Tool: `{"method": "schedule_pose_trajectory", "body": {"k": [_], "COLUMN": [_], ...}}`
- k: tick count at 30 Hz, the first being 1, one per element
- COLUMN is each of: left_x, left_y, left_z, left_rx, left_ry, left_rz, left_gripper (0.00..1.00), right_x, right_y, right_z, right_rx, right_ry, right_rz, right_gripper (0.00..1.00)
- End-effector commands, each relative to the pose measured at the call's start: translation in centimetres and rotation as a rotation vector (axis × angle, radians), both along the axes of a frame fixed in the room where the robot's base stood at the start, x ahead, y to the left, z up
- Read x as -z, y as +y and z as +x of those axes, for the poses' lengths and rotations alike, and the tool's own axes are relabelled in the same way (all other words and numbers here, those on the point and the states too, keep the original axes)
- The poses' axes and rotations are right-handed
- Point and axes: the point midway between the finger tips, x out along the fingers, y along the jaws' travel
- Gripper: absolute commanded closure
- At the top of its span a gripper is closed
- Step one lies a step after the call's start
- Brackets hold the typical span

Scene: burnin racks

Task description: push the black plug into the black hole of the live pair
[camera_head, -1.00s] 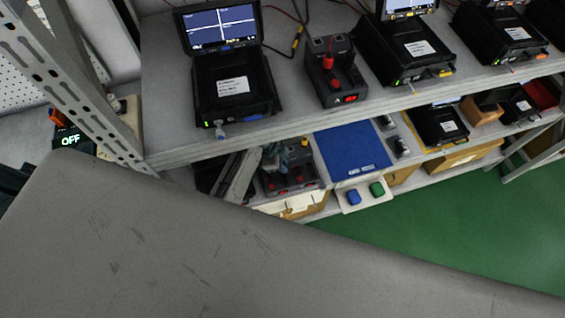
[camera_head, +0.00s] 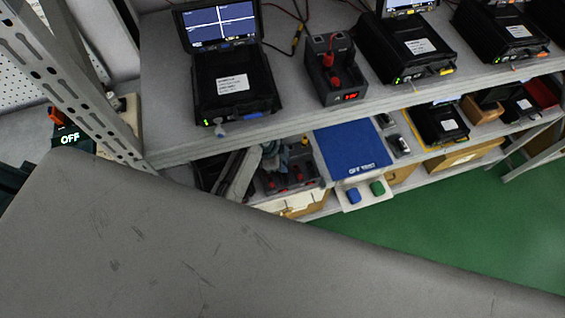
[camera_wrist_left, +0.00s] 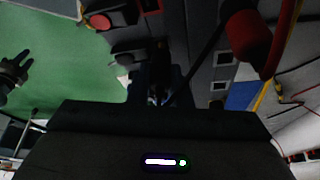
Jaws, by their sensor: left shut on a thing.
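My left gripper (camera_head: 268,162) reaches into the lower shelf, beside the dark supply boxes (camera_head: 290,178) with red parts. In the left wrist view my left gripper (camera_wrist_left: 156,88) is shut on a small dark thing, seemingly the black plug, with a black lead running up from it. The plug's tip and the black hole in front of it are hidden or too dark to tell. A large red plug (camera_wrist_left: 248,42) with a red lead stands to the upper right, apart from the fingers. A dark pronged shape (camera_wrist_left: 14,74) at the left may be my right gripper; its jaws are unclear.
A supply box (camera_head: 334,82) with red plugs and a lit red display stands on the upper shelf between black units. A metal post (camera_head: 75,85) rises at left.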

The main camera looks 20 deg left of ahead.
Motion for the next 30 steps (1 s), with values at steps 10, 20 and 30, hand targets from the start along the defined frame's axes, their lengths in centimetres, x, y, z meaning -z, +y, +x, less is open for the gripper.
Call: {"method": "schedule_pose_trajectory", "body": {"k": [10,20,30], "left_x": [0.28,0.81,0.84], "left_y": [0.01,0.01,0.01], "left_z": [0.03,0.06,0.05], "left_rx": [0.000,0.000,0.000], "left_ry": [-0.001,-0.001,-0.001], "left_rz": [0.000,0.000,0.000], "left_gripper": [0.97,0.97,0.97], "right_x": [0.13,0.27,0.27], "right_y": [0.24,0.29,0.27], "right_z": [0.01,0.01,0.02], "right_rx": [0.001,0.001,0.001], "right_ry": [0.000,0.000,0.000], "right_rz": [0.003,0.003,0.003], "right_gripper": [0.64,0.64,0.64]}}
